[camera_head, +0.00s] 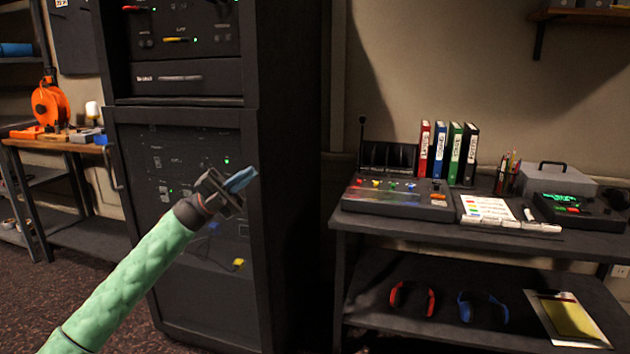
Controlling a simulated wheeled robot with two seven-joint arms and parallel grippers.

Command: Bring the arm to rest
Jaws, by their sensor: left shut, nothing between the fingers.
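My left arm, in a green quilted sleeve, reaches in from the lower left of the head view. Its gripper (240,181) is shut and empty, with blue fingers pointing up and right. It appears in front of the dark equipment rack (180,130), over the rack's glass door. I cannot tell how far it is from the door. It is left of the mixing desk and apart from it in the picture. My right gripper is not in view.
A mixing console (398,202) stands on a dark desk (395,229) with binders (455,155), a pen cup (508,178) and a grey box (557,180). Red headphones (430,302) and blue headphones (465,305) lie on the lower shelf. An orange cable reel (50,106) is far left.

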